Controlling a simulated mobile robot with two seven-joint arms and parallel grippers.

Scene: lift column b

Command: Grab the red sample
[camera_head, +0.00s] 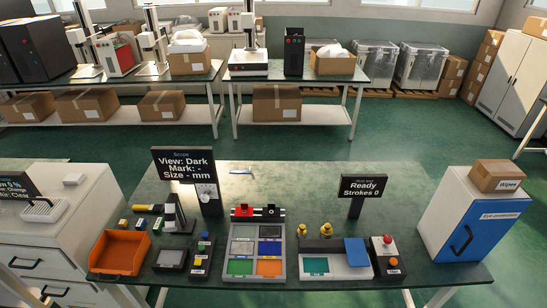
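A small red piece (243,212) sits at the back left edge of a grey tray (280,278) on the dark green table. It is the likeliest red sample, but it is too small to be sure. A black piece (271,211) is beside it on the right. The tray has several coloured fields, among them blue (270,248), green (240,268) and orange (270,268). Neither of my grippers is in view, and nothing is seen touching the red piece.
A scope sign (183,163) and a "Ready Strokes 0" sign (363,187) stand at the back. An orange bin (119,252) and small coloured blocks are left. A white device with a teal pad (315,265) and a red-button box (385,258) are right. The table's back middle is mostly clear.

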